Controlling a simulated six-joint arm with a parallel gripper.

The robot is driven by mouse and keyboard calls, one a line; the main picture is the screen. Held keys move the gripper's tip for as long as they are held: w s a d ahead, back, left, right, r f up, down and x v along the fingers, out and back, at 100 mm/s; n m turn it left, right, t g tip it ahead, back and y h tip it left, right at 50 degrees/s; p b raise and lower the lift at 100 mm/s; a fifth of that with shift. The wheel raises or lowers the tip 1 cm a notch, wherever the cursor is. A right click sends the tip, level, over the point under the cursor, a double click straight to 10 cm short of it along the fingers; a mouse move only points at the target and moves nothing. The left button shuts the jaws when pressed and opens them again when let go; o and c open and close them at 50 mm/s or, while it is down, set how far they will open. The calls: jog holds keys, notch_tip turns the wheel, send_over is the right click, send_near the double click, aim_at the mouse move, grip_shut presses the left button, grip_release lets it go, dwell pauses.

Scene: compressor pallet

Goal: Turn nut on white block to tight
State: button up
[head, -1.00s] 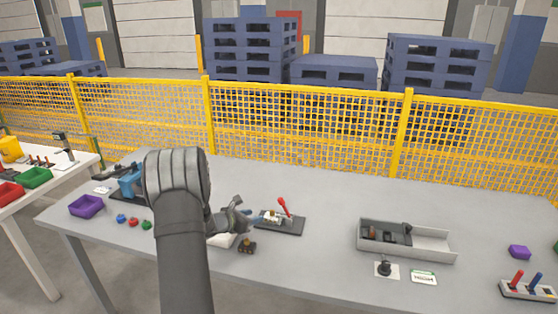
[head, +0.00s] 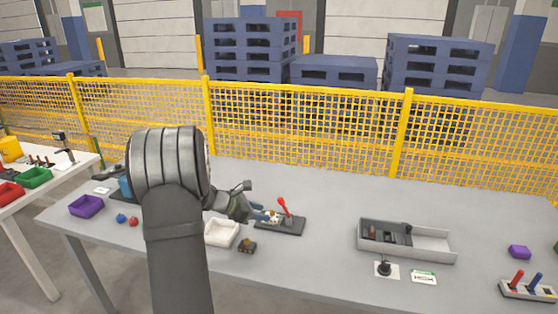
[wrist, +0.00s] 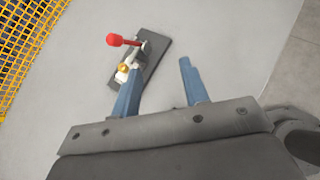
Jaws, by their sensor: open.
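In the wrist view a dark base plate (wrist: 153,62) lies on the table. It carries a white block (wrist: 122,75) with a brass-yellow nut (wrist: 124,67) on it, and a lever with a red knob (wrist: 114,40). The red lever also shows in the head view (head: 283,204) on the dark plate (head: 287,228). My gripper (wrist: 157,77) is open, with two blue fingers apart and nothing between them. Its left finger appears close to the white block and hides part of it; I cannot tell whether they touch.
A white tray (head: 237,232) and a small brown part (head: 247,247) lie in front of the plate. A grey divided bin (head: 435,245) stands to the right, a purple bin (head: 86,206) to the left. A yellow mesh fence (head: 300,125) runs behind the table. Table between plate and grey bin is clear.

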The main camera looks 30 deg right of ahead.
jog(key=s+d+r+m+t+y, duration=0.1)
jog(key=d+r+m+t+y, duration=0.1)
jog(key=r, duration=0.7)
jog(key=d+r+m+t+y, duration=0.2)
jog(key=d+r+m+y, duration=0.1)
jog(key=r+y, duration=0.4)
jog(key=shift+s+d+r+m, duration=0.35)
jog(key=shift+d+r, duration=0.4)
jog(key=shift+r, duration=0.2)
jog(key=n+h, duration=1)
jog(key=h, duration=0.1)
send_near(271, 212)
jog(key=x, duration=0.8)
jog(key=shift+d, duration=0.1)
jog(key=shift+c, duration=0.2)
